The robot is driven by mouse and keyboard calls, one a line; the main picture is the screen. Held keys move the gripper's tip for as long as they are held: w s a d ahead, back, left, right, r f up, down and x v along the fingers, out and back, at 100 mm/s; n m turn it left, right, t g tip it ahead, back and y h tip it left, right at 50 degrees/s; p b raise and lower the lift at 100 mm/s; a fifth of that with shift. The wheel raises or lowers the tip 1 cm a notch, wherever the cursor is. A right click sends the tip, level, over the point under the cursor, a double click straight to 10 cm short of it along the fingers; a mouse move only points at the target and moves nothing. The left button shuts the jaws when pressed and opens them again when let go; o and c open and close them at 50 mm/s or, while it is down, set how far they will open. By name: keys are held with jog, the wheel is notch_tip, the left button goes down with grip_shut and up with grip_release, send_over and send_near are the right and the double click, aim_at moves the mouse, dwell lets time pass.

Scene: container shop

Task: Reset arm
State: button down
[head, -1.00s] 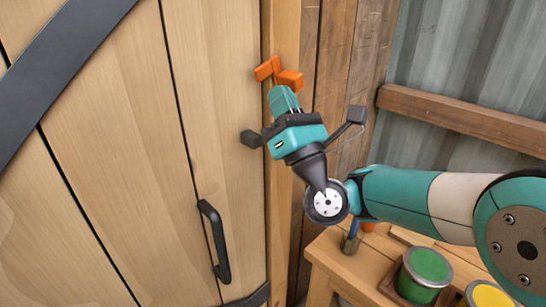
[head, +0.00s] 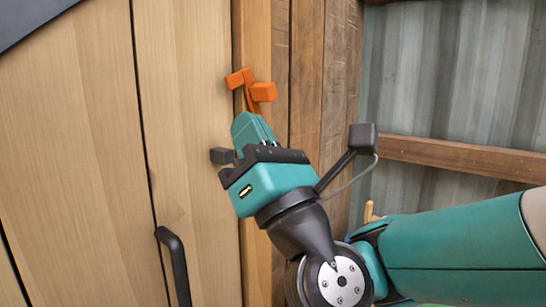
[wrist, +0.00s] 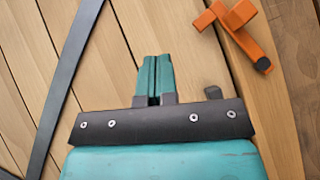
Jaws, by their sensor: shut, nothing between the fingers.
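My gripper (head: 247,124) is shut and empty, with its teal fingers pressed together. It points up in front of the wooden door (head: 190,90), near the door's right edge. In the wrist view the closed fingers (wrist: 153,72) show against the door planks. My teal arm reaches in from the lower right in the head view. In that view the fingertips appear just below an orange latch (head: 262,92) on the door's edge. The latch also shows at the upper right in the wrist view (wrist: 240,38), apart from the fingers.
A black door handle (head: 172,262) is at lower left. A dark metal strap (head: 30,15) crosses the door. Right of the door are a brown plank wall (head: 337,80), a corrugated metal wall (head: 450,80) and a wooden rail (head: 460,155).

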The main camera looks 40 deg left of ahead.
dwell(0.6)
jog(key=w+d+f+n+g+h, duration=0.1)
jog(key=d+f+n+g+h, duration=0.1)
jog(key=d+f+n+h, duration=0.55)
jog(key=d+f+n+g+h, duration=0.2)
jog(key=d+f+n+h, duration=0.1)
jog(key=d+n, duration=0.85)
jog(key=w+d+f+n+g+h, duration=0.1)
jog(key=d+f+n+g+h, duration=0.3)
jog(key=d+n, duration=0.5)
jog(key=s+d+f+n+h, duration=0.2)
jog(key=s+d+f+h, duration=0.1)
jog(key=d, duration=0.3)
jog(key=s+d+f+n+h, duration=0.2)
jog(key=s+d+f+h, duration=0.1)
jog(key=d, duration=0.3)
jog(key=shift+s+n, duration=0.15)
jog(key=shift+n, duration=0.15)
jog(key=shift+a+h, duration=0.15)
jog(key=shift+h, duration=0.1)
